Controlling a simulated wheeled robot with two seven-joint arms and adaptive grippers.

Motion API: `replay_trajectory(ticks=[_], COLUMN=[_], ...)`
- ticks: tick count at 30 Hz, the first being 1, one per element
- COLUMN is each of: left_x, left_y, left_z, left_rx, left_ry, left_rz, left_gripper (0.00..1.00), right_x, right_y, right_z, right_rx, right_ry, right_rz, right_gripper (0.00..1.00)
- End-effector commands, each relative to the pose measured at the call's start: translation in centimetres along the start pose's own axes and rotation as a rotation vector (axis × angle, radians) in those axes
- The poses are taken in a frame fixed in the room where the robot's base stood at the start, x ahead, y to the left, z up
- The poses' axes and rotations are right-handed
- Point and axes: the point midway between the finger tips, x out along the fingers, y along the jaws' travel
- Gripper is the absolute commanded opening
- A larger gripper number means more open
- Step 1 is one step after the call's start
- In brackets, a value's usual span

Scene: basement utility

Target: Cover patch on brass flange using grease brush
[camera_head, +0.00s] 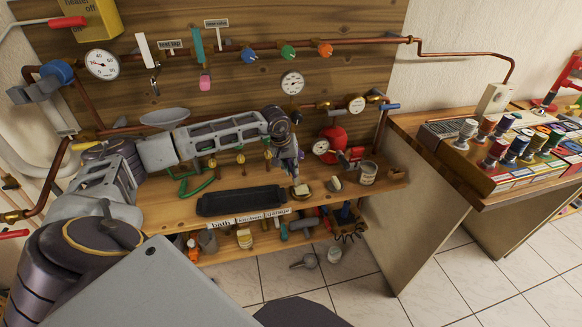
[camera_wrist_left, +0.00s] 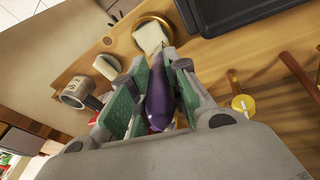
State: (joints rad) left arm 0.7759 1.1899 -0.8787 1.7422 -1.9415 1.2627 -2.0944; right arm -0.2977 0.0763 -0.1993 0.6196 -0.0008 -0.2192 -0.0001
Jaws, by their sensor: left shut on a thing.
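The brass flange (camera_wrist_left: 142,22) shows in the left wrist view as a round brass rim around a pale, cream-coloured block or patch (camera_wrist_left: 151,38). In the head view the flange (camera_head: 300,192) lies on the wooden shelf, right of the black tray. My left gripper (camera_head: 291,172) points down just above and beside it. It is shut on a purple handle (camera_wrist_left: 157,108), which I take to be the grease brush. The handle's narrow end points toward the flange. The bristles are not clear, and I cannot tell whether they touch the patch. My right gripper is not in view.
A black tray (camera_head: 240,202) lies left of the flange. A pale block (camera_head: 334,184) and a metal mug (camera_head: 368,173) stand to its right. Pipes, gauges and a red valve unit (camera_head: 333,146) stand behind. A lower shelf holds several tools.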

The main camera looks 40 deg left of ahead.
Motion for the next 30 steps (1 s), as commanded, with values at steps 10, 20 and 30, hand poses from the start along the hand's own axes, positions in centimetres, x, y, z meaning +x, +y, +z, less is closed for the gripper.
replay_trajectory(ticks=[10, 20, 30], left_x=[-2.3, -4.2, -6.0], left_y=[0.5, 0.9, 1.3], left_z=[-0.6, -1.1, -1.5], left_rx=[0.0, 0.0, 0.0], left_ry=[0.002, 0.002, 0.002], left_rz=[0.002, 0.001, 0.001], left_gripper=[0.0, 0.0, 0.0], right_x=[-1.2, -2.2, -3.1], right_y=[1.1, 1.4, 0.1], right_z=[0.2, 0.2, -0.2], right_rx=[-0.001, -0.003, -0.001], right_ry=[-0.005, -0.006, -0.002], right_rz=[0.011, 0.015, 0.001], right_gripper=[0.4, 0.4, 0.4])
